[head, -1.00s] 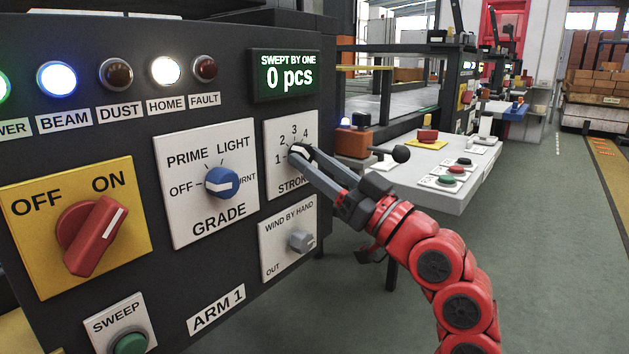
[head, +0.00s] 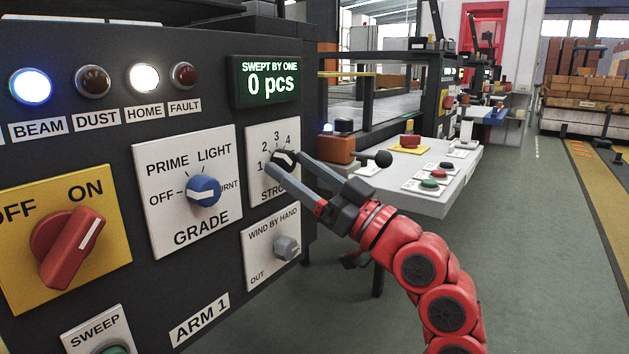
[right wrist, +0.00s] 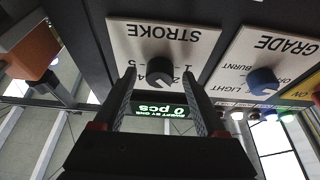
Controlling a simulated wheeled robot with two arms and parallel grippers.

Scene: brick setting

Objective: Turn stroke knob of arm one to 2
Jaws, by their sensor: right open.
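Which number the mark meets is too small to tell. My right gripper (head: 287,163) is open at the knob, one finger on each side. In the right wrist view the open fingers (right wrist: 158,80) straddle the knob's front; I cannot tell whether they touch it. My left gripper is not in view.
The blue GRADE knob (head: 204,191) is left of the stroke plate, and the grey WIND BY HAND knob (head: 287,247) is below it. A red OFF/ON switch (head: 68,247) is far left. A grey table (head: 430,202) with buttons stands behind my right arm.

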